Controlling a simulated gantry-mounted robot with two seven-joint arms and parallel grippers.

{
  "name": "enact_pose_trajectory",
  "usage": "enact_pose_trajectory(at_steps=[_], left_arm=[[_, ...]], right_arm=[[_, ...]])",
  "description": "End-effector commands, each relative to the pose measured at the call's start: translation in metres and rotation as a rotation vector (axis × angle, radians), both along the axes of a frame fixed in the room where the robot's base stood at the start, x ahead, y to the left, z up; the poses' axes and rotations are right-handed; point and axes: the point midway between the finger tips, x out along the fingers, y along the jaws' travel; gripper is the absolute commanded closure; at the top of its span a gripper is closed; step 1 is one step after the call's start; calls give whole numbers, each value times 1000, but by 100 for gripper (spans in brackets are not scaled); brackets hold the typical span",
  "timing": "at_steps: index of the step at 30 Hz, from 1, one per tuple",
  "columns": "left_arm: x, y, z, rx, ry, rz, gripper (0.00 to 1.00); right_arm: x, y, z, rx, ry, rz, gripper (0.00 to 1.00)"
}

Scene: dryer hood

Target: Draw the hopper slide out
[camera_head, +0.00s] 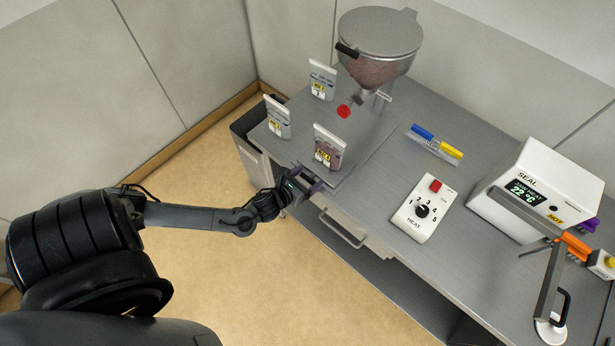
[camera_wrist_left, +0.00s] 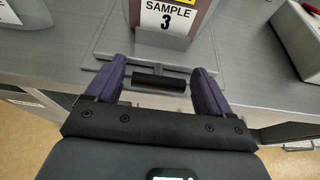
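The hopper (camera_head: 368,72) is a lidded grey metal funnel with reddish-brown contents, at the back of the bench. Below it, a red knob (camera_head: 344,111) sits by the spout, probably on the slide; how it joins is too small to tell. My left gripper (camera_head: 307,183) is at the bench's front edge, well short of the knob. In the left wrist view, its purple fingers (camera_wrist_left: 158,85) are open, with a short black handle bar (camera_wrist_left: 160,83) between them and a gap on each side. My right gripper is not in view.
A Sample 3 pouch (camera_head: 328,148) stands just beyond my left gripper, with two more pouches (camera_head: 277,117) (camera_head: 322,82) near it. A heat control box (camera_head: 424,209) and a seal machine (camera_head: 540,190) stand to the right. A drawer handle (camera_head: 342,230) juts from the bench front.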

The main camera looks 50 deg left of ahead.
Motion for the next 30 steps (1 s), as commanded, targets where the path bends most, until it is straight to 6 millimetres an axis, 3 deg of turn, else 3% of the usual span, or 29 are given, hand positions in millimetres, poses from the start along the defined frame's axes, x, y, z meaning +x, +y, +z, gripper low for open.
enact_pose_trajectory(at_steps=[13, 30], left_arm=[[-7, -1, 2, 0, 2, 0, 15], [-85, -18, 35, -1, 3, 0, 15]], right_arm=[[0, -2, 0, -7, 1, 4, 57], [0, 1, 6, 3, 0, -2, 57]])
